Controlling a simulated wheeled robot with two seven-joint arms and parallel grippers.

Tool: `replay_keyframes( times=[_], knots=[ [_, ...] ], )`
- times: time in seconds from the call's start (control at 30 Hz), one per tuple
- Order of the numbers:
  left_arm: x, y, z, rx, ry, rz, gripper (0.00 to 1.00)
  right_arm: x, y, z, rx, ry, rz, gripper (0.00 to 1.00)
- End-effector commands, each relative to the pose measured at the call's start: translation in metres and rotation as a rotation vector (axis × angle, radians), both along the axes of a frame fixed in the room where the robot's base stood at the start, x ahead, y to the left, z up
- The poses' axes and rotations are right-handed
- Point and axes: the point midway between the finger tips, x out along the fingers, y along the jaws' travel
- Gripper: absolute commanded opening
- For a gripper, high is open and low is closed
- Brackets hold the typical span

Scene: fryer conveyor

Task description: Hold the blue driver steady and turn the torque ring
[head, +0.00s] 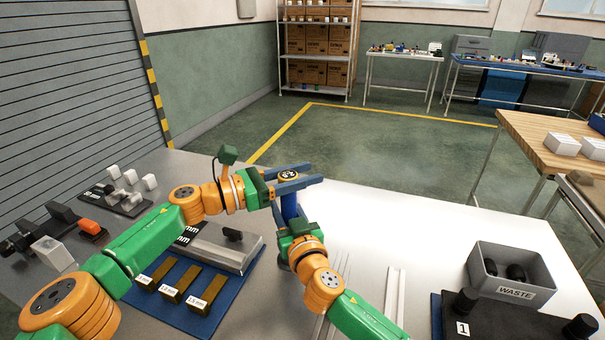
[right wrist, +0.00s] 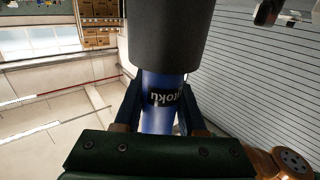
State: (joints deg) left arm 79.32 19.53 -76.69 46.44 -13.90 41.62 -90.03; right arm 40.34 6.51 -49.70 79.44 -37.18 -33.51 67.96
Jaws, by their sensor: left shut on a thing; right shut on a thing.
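The blue driver (head: 289,205) stands roughly upright in front of me, above the table. Its top carries the torque ring (head: 289,176), a dark cap with yellow marks. My left gripper (head: 298,178) has its long fingers on both sides of the ring and is shut on it. My right gripper (head: 291,228) is shut on the driver's body below. In the right wrist view, the blue body (right wrist: 160,105) with white lettering sits between the right fingers, and a wide dark cylinder (right wrist: 168,35) shows above. The driver's lower end is hidden by my right arm.
A blue mat (head: 215,310) with brass blocks and a grey metal block (head: 225,250) lies at left. A grey waste bin (head: 511,275) and a black stand (head: 500,325) are at right. Pale rails (head: 394,295) lie between. The table's back right is clear.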

Motion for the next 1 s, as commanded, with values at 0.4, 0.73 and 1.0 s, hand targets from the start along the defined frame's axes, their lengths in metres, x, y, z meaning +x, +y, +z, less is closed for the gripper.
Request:
replay_keyframes(
  times=[0.4,0.73,1.0],
  knots=[
    [-0.001,-0.001,0.000,-0.001,0.000,-0.002,0.76,0.000,-0.001,-0.002,-0.002,0.003,-0.003,0.00],
    [-0.006,0.015,-0.001,-0.002,0.001,0.000,0.76,0.000,-0.001,-0.001,-0.002,0.003,-0.003,0.00],
    [-0.034,0.084,-0.001,0.000,0.001,0.002,0.76,0.000,-0.001,-0.001,-0.002,0.002,-0.003,0.00]
  ],
)
